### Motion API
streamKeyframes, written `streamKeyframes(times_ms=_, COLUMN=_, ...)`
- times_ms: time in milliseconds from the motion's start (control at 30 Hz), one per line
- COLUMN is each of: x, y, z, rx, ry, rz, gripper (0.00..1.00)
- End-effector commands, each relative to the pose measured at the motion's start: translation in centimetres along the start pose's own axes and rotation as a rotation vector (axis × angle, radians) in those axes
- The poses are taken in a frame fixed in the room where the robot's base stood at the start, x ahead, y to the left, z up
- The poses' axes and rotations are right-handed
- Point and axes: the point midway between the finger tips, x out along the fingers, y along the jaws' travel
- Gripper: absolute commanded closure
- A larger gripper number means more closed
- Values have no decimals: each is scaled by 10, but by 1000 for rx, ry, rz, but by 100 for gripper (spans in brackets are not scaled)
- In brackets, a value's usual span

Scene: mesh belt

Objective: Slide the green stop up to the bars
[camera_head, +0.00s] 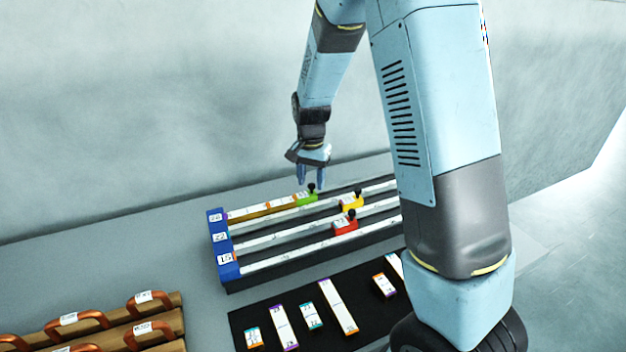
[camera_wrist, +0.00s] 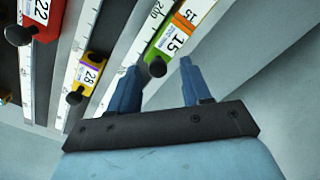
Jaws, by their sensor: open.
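The green stop (camera_head: 307,198) with a black knob sits in the back channel of the rack (camera_head: 226,268), at the right end of the orange-edged bars (camera_head: 262,209). In the wrist view the green stop (camera_wrist: 153,49) carries a label reading 15. An orange bar end (camera_wrist: 184,21) shows right beside it; any gap is too small to tell. My gripper (camera_head: 311,181) is open just above the stop, fingers pointing down. In the wrist view the black knob appears between my two fingertips (camera_wrist: 158,66). I cannot tell whether they reach down around it.
The yellow stop (camera_head: 352,203) and red stop (camera_head: 345,223) sit in the channels in front, close by. Several loose bars lie on a black mat (camera_head: 364,308). Orange-handled wooden pieces (camera_head: 110,332) stand at lower left. A wall rises behind the rack.

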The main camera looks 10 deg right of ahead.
Motion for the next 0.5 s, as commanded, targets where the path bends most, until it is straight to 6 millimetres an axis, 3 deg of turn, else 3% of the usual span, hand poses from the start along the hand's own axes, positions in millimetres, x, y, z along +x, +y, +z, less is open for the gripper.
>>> streamKeyframes(times_ms=500, x=-93, y=-2, z=-2, rx=0, ry=2, rz=-4, gripper=52)
